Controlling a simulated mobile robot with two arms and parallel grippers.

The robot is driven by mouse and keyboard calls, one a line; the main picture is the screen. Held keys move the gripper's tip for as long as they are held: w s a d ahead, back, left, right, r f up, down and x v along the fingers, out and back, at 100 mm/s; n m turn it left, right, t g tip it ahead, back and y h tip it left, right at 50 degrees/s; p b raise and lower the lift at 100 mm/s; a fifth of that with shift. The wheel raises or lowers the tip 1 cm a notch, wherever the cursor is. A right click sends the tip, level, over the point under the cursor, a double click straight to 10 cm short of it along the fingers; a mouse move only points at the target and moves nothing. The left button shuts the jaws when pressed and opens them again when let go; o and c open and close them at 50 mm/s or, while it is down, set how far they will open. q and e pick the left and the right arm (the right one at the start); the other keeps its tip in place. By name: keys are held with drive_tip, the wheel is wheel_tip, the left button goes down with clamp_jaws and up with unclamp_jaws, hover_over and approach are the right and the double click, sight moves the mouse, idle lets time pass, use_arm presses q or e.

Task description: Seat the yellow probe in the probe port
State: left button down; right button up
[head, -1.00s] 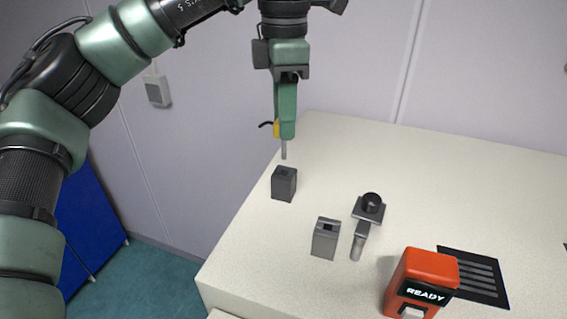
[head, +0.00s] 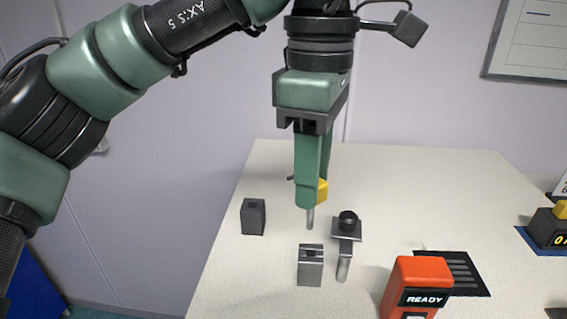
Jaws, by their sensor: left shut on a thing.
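The yellow probe (head: 322,190) is held upright between the fingers of my left gripper (head: 309,195). Its thin metal tip points down, clear of the table. The fingers hide much of its body. In the picture, the tip hangs above a lighter grey block (head: 310,269) with a dark opening in its top. A darker grey block (head: 254,219), also with an opening on top, stands to the left. I cannot tell which block is the probe port. My right gripper is out of view.
A metal bracket with a black knob (head: 347,221) stands close to the right of the lighter block. An orange-red box (head: 421,273) reading READY stands at front right, beside a black slotted plate (head: 462,272). A dark display unit (head: 549,229) sits far right. The table's back is clear.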

use_arm(q)
drive_tip(key=shift+w+d, duration=0.15)
drive_tip(key=shift+d, duration=0.3)
drive_tip(key=shift+a+f, duration=0.1)
drive_tip(key=shift+f, duration=0.15)
wheel_tip(320, 180, down, 3)
drive_tip(key=shift+f+b, duration=0.15)
drive_tip(key=shift+b, duration=1.05)
drive_tip(key=shift+f, duration=0.25)
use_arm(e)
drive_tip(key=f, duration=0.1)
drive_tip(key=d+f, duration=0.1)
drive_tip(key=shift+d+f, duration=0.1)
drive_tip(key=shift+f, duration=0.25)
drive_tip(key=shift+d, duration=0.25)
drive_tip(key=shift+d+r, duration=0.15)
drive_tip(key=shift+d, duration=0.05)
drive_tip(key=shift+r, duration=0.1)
use_arm(q)
drive_tip(key=shift+f, duration=0.1)
